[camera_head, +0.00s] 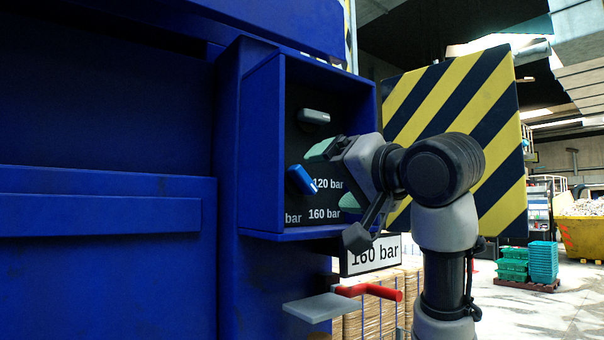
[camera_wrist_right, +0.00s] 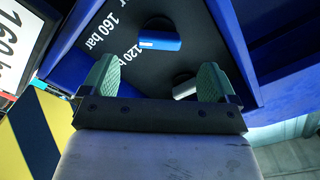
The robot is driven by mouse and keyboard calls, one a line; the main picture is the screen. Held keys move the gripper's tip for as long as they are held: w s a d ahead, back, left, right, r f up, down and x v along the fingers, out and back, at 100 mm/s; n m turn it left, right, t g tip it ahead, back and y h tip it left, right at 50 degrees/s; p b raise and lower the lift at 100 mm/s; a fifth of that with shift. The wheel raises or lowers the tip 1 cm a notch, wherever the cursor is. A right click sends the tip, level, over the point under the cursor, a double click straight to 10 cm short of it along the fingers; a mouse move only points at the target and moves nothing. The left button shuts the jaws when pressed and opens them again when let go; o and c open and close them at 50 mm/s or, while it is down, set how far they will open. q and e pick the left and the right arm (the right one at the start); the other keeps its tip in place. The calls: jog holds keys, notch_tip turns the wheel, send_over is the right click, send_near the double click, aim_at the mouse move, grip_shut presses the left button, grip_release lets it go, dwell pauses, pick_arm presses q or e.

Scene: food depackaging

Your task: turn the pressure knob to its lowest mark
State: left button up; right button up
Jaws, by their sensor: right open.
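The blue pressure knob (camera_head: 301,179) sits on the dark panel inside a blue recessed box. Printed marks "120 bar" (camera_head: 328,184) and "160 bar" (camera_head: 324,214) lie beside it; a third "bar" label at lower left is partly cut off. In the right wrist view the blue knob (camera_wrist_right: 160,42) has a white line at its left end, toward the labels; the exact mark it points at is unclear. My right gripper (camera_head: 335,177) is open in front of the panel, its green-padded fingers apart. In its wrist view the gripper (camera_wrist_right: 158,77) shows nothing between the fingertips. My left gripper is out of view.
A grey knob (camera_head: 314,116) sits above the blue one. The box walls (camera_head: 262,150) enclose the panel. A "160 bar" sign (camera_head: 374,254) and a red handle (camera_head: 370,291) are below. A striped yellow-black plate (camera_head: 505,110) stands at right.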

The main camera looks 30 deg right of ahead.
aim_at(306, 182)
jog(key=w, duration=0.1)
jog(key=w+p, duration=0.1)
jog(key=w, duration=0.1)
jog(key=w+p, duration=0.1)
jog(key=w, duration=0.1)
jog(key=shift+w+a+r, duration=0.1)
jog(key=shift+w+a, duration=0.15)
jog(key=w+p, duration=0.1)
jog(key=w, duration=0.1)
jog(key=shift+w, duration=0.3)
jog(key=shift+s, duration=0.15)
jog(key=shift+c, duration=0.6)
jog(key=shift+f, duration=0.2)
jog(key=shift+c, duration=1.1)
jog(key=shift+a, duration=0.1)
jog(key=c, duration=0.6)
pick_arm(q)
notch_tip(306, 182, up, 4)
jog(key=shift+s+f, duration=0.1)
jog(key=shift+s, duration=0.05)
